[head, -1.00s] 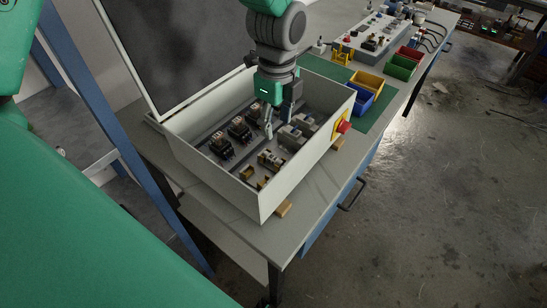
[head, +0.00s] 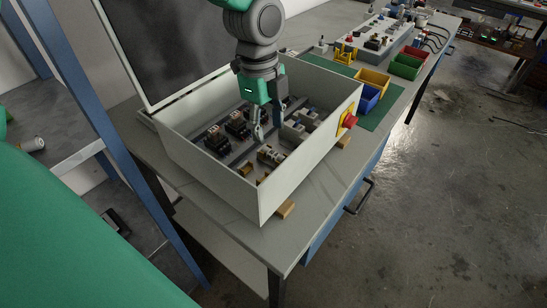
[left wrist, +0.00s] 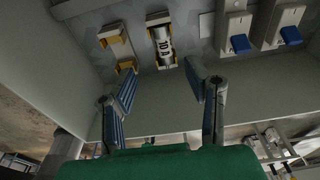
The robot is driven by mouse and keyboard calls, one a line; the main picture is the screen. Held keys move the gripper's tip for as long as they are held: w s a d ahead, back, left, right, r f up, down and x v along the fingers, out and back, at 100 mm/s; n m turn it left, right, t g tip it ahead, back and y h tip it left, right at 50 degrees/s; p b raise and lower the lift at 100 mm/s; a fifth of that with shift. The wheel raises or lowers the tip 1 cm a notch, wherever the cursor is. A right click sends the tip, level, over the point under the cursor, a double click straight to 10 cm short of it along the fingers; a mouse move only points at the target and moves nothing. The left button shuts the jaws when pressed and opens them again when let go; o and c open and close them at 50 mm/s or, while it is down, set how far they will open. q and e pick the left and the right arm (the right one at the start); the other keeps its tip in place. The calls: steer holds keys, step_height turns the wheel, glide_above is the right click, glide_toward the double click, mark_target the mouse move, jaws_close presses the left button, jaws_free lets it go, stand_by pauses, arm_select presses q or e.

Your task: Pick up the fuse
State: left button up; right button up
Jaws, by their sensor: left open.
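In the head view, the small fuse-holder area (head: 270,155) is near the front of the grey box. My left gripper (left wrist: 160,82) is open and empty, its blue-padded fingers spread to either side of the fuse's line and apart from it. In the head view the left gripper (head: 268,132) points down inside the box. My right gripper is not in view.
The open box (head: 215,180) has high walls around the parts and a raised dark lid (head: 170,45). An empty holder with yellow clips (left wrist: 117,46) is beside the fuse. Black components (head: 228,132) are inside. A red button (head: 349,120) juts from the right wall.

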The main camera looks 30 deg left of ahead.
mark_target(273, 152)
arm_select(q)
steer(key=shift+d+f, duration=0.2)
steer(key=shift+f, duration=0.45)
steer(key=shift+d+f, duration=0.15)
steer(key=shift+f, duration=0.45)
steer(key=f, duration=0.3)
steer(key=f+b, duration=0.1)
steer(key=f, duration=0.1)
steer(key=shift+w+f, duration=0.15)
steer(key=shift+w, duration=0.15)
